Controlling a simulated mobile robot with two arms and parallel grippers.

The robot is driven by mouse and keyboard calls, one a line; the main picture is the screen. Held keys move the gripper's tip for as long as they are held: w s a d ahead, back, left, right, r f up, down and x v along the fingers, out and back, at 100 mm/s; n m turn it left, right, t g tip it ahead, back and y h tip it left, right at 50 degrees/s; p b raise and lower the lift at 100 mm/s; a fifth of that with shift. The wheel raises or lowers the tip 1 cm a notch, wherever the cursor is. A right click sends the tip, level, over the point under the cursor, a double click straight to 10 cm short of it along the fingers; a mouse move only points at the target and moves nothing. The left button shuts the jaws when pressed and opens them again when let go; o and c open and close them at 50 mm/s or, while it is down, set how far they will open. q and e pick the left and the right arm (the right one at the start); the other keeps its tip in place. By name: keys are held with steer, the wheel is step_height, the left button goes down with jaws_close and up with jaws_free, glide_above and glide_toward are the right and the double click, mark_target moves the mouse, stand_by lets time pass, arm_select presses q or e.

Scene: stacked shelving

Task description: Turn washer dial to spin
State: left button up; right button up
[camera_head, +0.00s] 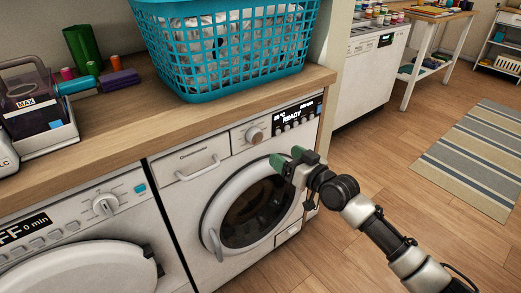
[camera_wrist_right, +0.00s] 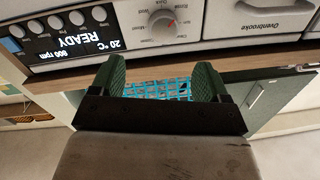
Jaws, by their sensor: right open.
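The washer (camera_head: 219,170) has a round front door and a lit display (camera_head: 291,117) reading READY. My left gripper is not in view.
A second machine (camera_head: 60,235) with its own dial (camera_head: 105,204) stands at left. A wooden counter (camera_head: 120,112) above holds a teal laundry basket (camera_head: 232,80), spools and a boxy device (camera_head: 35,105). Wooden floor and a striped rug (camera_head: 480,155) lie at right.

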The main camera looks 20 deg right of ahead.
mark_target(258, 137)
steer(key=x, duration=0.4)
steer(key=b+x, duration=0.1)
steer(key=x, duration=0.4)
steer(key=shift+w+a+r, duration=0.1)
steer(key=shift+a+r, duration=0.1)
steer(key=shift+a, duration=0.1)
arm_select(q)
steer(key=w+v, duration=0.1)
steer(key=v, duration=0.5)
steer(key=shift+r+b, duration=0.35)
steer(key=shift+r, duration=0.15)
arm_select(e)
steer(key=shift+w+a, duration=0.25)
steer(key=shift+w, duration=0.4)
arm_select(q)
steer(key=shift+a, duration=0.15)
arm_select(e)
steer(key=shift+c, duration=0.3)
steer(key=c, duration=0.9)
steer(key=shift+o, duration=0.2)
